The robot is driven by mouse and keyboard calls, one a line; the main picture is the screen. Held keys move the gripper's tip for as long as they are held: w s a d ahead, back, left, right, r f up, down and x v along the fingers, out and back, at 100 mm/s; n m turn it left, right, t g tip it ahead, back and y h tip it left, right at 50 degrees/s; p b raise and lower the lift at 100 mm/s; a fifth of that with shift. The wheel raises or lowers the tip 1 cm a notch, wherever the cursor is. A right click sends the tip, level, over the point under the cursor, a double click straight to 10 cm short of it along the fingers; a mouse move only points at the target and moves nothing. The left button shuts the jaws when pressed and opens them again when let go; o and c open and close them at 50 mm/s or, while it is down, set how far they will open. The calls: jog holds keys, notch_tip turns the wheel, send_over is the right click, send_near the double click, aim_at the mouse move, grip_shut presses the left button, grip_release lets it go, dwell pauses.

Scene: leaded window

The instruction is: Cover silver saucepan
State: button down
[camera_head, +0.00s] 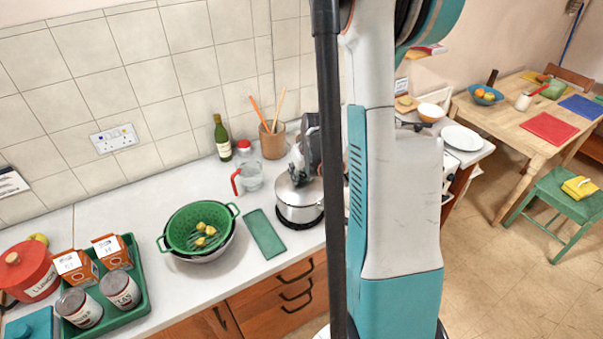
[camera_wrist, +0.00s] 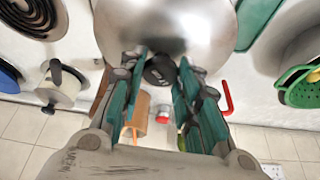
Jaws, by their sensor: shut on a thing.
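The lid looks roughly level over the rim. I cannot tell whether it rests fully on the rim. My arm hides part of the space to the right.
A green board (camera_head: 266,234) and a green colander (camera_head: 199,228) lie left of the pan. A measuring jug (camera_head: 250,178), utensil crock (camera_head: 272,143) and bottle (camera_head: 222,140) stand behind. A green tray (camera_head: 125,300) with cartons and tins is at the far left.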

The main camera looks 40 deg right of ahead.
jog(key=shift+f+b, duration=0.55)
jog(key=shift+b, duration=0.3)
dwell(0.8)
dwell(0.3)
jog(key=c, duration=0.6)
grip_release()
jog(key=shift+o, duration=0.2)
jog(key=shift+r, duration=0.1)
jog(key=shift+r+p, duration=2.1)
jog(key=shift+r, duration=1.35)
